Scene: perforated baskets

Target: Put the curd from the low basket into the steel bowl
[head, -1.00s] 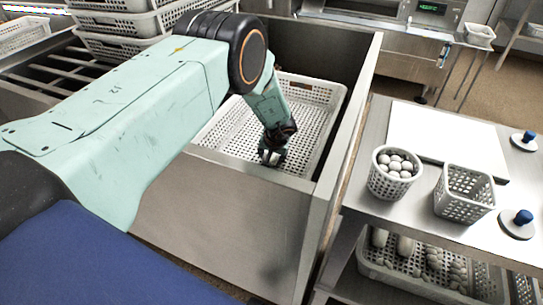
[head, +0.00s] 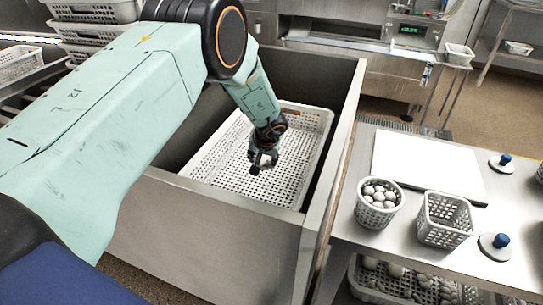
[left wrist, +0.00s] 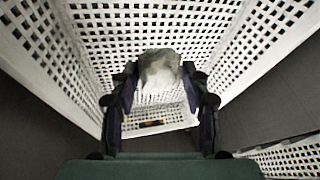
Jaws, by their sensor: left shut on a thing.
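The white perforated low basket (head: 225,168) lies inside a deep steel bin, and its grid walls fill much of the left wrist view (left wrist: 110,35). My left gripper (head: 260,165) is over the basket's floor, near its middle in the head view. In the left wrist view, my left gripper (left wrist: 163,92) is shut on a pale, whitish lump, which looks like the curd (left wrist: 160,68). In the head view the lump is too small to make out. I see no steel bowl. My right gripper is not in view.
The steel bin's tall walls (head: 335,150) surround the basket. To the right, a steel table holds a white board (head: 428,163), a round basket of white balls (head: 378,212), an empty square basket (head: 444,228) and blue-knobbed lids (head: 494,246). Stacked baskets (head: 92,30) stand at the back left.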

